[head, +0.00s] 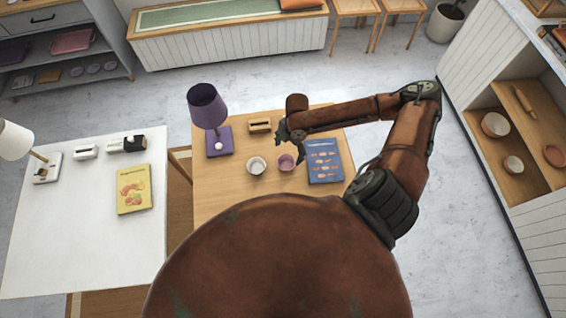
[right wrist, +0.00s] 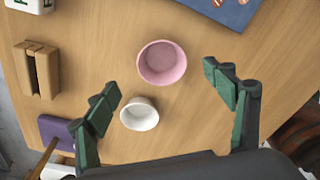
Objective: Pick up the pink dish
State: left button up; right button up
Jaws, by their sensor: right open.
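The pink dish (head: 286,162) is a small round bowl on the wooden table, between a white bowl and a blue book in the head view. In the right wrist view the pink dish (right wrist: 162,63) sits upright, ahead of and between my open fingers, not touched by them. My right gripper (head: 290,139) is above the table just behind the dish in the head view; its green fingers (right wrist: 165,105) are spread wide and empty in the right wrist view. My left gripper is not in view.
The white bowl (right wrist: 139,114) stands close beside the pink dish. A blue book (head: 325,160), a purple lamp (head: 218,140) and a wooden block-like holder (head: 260,125) are also on the table. A white table (head: 80,225) is to the left.

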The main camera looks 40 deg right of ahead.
aim_at(285, 166)
jog(key=f, duration=0.2)
jog(key=a+f, duration=0.1)
jog(key=f, duration=0.4)
jog(key=shift+s+a+f, duration=0.15)
jog(key=shift+c, duration=0.4)
jog(key=c, duration=1.2)
